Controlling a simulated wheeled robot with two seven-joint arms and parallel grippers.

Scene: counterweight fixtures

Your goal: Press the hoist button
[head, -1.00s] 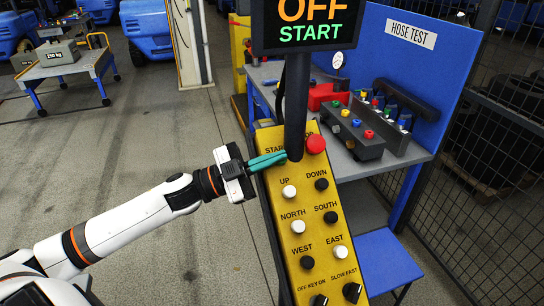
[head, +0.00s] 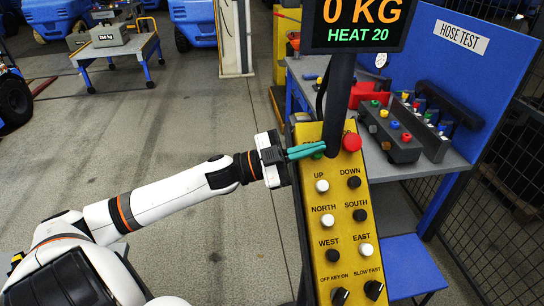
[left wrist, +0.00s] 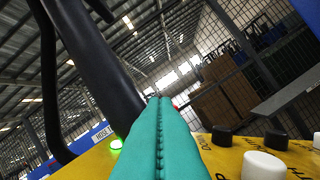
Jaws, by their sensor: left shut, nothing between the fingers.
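The yellow control panel (head: 345,230) stands upright in front of me, with labelled buttons. White buttons sit at UP (head: 322,186), NORTH and EAST; black ones at DOWN, SOUTH and WEST. A red button (head: 352,142) is at the top right. My left gripper (head: 322,147) is shut and empty, its teal fingers at the panel's top left. The display (head: 358,24) reads "0 KG HEAT 20". My right gripper is not in view.
A black post (head: 341,95) rises from the panel top, close to my fingertips. Behind stands a blue bench (head: 445,165) with hose fittings (head: 388,135). A cart (head: 120,48) with a weight is at the back left. Open floor lies left of the panel.

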